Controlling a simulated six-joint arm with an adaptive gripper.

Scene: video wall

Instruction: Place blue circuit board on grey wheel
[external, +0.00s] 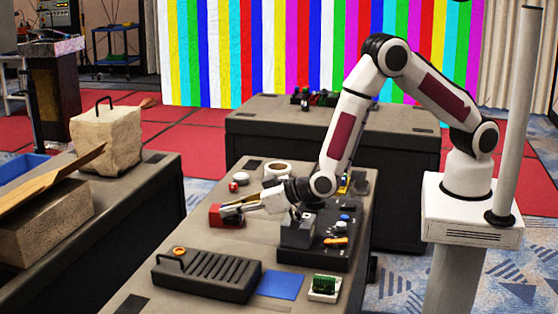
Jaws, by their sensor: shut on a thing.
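My gripper (231,211) reaches left over the middle table, with its dark fingertips at a red block (217,217). It looks shut on this block; whether the block is lifted is unclear. A flat blue square (281,285) lies at the table's front, right of a black ribbed case. I cannot tell whether it is the blue circuit board. A green board on a white base (324,287) sits to its right. No grey wheel is clearly recognisable; a whitish ring (277,169) and a small pale disc (240,178) lie behind my gripper.
A black ribbed case (207,275) with an orange ring lies at the front. A black tray (318,257) with a grey box (297,232) and small parts stands under my arm. A left table holds a stone block (107,138). Another dark table (330,125) stands behind.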

